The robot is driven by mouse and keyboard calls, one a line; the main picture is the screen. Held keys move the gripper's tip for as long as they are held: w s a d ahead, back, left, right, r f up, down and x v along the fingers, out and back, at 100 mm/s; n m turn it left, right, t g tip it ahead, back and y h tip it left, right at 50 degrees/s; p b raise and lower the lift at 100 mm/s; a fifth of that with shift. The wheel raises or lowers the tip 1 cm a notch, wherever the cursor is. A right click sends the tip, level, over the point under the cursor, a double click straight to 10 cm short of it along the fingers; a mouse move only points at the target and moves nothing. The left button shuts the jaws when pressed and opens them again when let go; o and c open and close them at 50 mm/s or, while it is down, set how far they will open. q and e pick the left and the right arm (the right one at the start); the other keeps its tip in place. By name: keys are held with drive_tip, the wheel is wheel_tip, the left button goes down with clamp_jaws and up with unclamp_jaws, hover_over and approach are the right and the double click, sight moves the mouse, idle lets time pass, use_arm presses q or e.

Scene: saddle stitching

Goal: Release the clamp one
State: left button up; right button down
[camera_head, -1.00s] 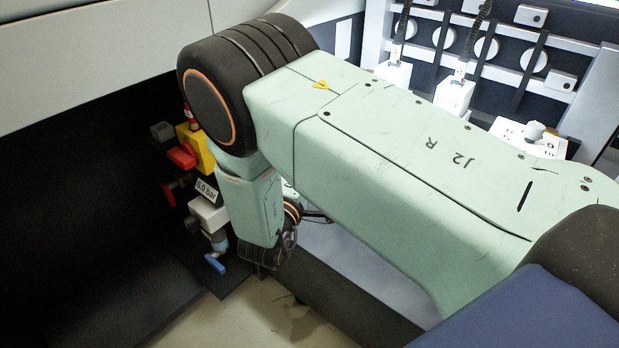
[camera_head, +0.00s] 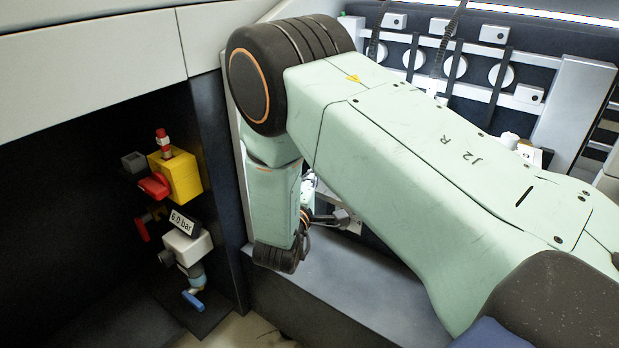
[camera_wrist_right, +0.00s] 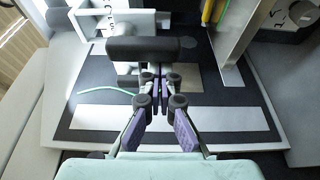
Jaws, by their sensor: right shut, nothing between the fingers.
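My right gripper (camera_wrist_right: 159,88) is in the middle of the right wrist view, its two dark, purple-padded fingers shut with nothing between them. Just beyond the fingertips is a thick dark horizontal bar (camera_wrist_right: 145,50), next to a white bracket-like block (camera_wrist_right: 122,20). I cannot tell whether the bar belongs to clamp one, or whether the fingers touch it; no clamp is clearly identifiable. In the head view my pale green right arm covers most of the work area and largely hides the right gripper. My left gripper is in neither view.
In the head view a yellow valve box (camera_head: 182,178) with a red knob and a pressure unit marked 6.0 bar (camera_head: 188,243) stand at left. A grey rack with round discs (camera_head: 501,75) is behind. A thin green strip (camera_wrist_right: 105,92) lies on the dark plate (camera_wrist_right: 62,110) below the gripper.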

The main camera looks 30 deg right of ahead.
drive_tip(key=shift+s+n+p, duration=0.2)
drive_tip(key=shift+n+p, duration=0.2)
drive_tip(key=shift+p, duration=0.3)
